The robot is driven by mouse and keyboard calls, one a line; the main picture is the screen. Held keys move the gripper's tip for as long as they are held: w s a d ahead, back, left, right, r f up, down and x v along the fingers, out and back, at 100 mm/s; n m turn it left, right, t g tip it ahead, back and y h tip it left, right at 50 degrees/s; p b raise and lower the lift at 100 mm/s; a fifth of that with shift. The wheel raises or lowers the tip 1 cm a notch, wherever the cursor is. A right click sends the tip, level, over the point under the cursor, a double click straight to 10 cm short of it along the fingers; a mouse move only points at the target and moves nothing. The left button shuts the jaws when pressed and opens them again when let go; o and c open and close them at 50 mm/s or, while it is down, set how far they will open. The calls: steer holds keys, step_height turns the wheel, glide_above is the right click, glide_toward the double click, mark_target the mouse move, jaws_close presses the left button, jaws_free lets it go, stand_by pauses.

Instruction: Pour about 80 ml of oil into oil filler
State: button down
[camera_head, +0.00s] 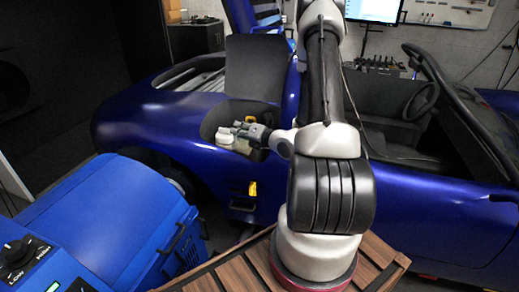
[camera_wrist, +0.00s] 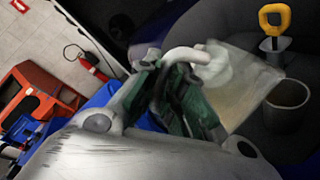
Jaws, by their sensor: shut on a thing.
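My gripper (camera_head: 246,130) is at the dark opening in the blue car's side. In the wrist view, its green-padded fingers (camera_wrist: 185,95) are shut on the white handle of a translucent oil jug (camera_wrist: 245,88). The jug's lower part looks pale amber, and it appears in the head view as a small whitish shape (camera_head: 228,136). To its right in the wrist view is a round grey open-topped cylinder (camera_wrist: 288,103), which looks like the oil filler. The jug's edge is close to it; contact and flow cannot be told.
A yellow-handled dipstick (camera_wrist: 274,22) stands beside the cylinder. The blue car (camera_head: 170,115) surrounds the opening. A blue machine (camera_head: 110,220) with a dial stands at the left front. A slatted wooden top (camera_head: 240,270) is below my arm. A red cart (camera_wrist: 40,90) stands on the floor.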

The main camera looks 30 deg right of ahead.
steer(key=shift+s+a+f+n, duration=0.2)
steer(key=shift+a+n, duration=0.35)
steer(key=shift+n, duration=0.35)
steer(key=shift+a, duration=0.1)
steer(key=shift+s+a+f+n+h, duration=0.1)
steer(key=shift+a+n+h, duration=0.1)
steer(key=shift+n+h, duration=0.1)
steer(key=s+a+f+n+t+b, duration=0.2)
steer(key=a+f+n, duration=0.3)
steer(key=n, duration=0.2)
steer(key=shift+a+f, duration=0.2)
steer(key=shift+a, duration=0.1)
